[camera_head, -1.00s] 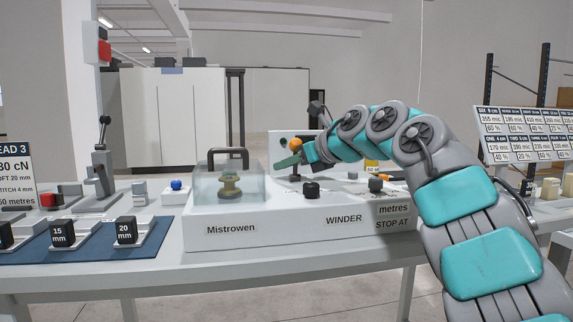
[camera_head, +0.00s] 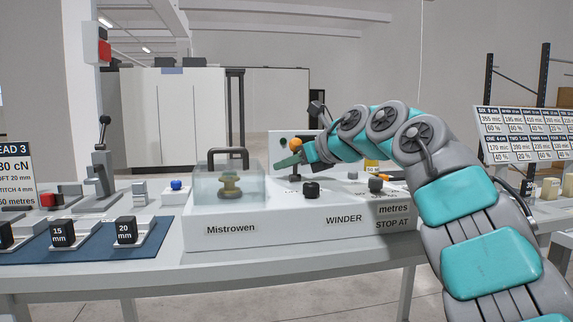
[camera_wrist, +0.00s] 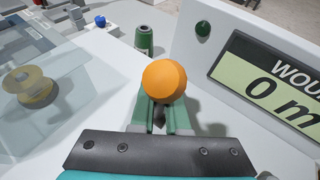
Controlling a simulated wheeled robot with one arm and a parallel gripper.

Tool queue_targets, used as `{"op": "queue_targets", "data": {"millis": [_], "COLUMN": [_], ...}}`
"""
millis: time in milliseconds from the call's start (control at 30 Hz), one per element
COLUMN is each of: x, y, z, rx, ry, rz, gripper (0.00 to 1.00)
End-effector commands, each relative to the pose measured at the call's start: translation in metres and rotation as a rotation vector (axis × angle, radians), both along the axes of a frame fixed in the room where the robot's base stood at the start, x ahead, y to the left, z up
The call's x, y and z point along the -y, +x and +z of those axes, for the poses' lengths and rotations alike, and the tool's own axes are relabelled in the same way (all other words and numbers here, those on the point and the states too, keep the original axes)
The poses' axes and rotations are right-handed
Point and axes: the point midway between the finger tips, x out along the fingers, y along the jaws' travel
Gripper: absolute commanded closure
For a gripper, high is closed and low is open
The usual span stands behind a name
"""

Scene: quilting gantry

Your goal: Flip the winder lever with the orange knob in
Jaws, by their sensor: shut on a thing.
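The winder lever's orange knob (camera_wrist: 164,81) sits between the tips of my gripper (camera_wrist: 162,112) in the wrist view. My gripper's green fingers are shut on it from the near side. In the head view the orange knob (camera_head: 295,144) stands above the winder's top, with my gripper (camera_head: 290,161) against it. The lever's stem below the knob is mostly hidden by the fingers. The white winder housing (camera_head: 285,232) carries the label WINDER on its front.
A clear cover (camera_head: 205,183) with a dark handle encloses a brass bobbin (camera_head: 230,185), left of the lever. A green spool (camera_wrist: 144,40) and a display panel (camera_wrist: 275,85) reading 0 stand close beyond the knob.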

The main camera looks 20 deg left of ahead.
Motion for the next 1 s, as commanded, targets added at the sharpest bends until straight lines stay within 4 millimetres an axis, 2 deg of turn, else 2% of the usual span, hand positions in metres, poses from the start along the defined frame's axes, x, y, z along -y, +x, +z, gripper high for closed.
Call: {"op": "queue_targets", "data": {"millis": [433, 700, 1000], "x": [0.004, 0.005, 0.005], "y": [-0.001, -0.005, -0.006], "z": [-0.007, 0.001, 0.004], "rx": [0.101, 0.186, 0.193], "ry": [0.062, 0.114, 0.118], "rz": [-0.004, -0.003, -0.001], "gripper": [1.00, 1.00, 1.00]}}
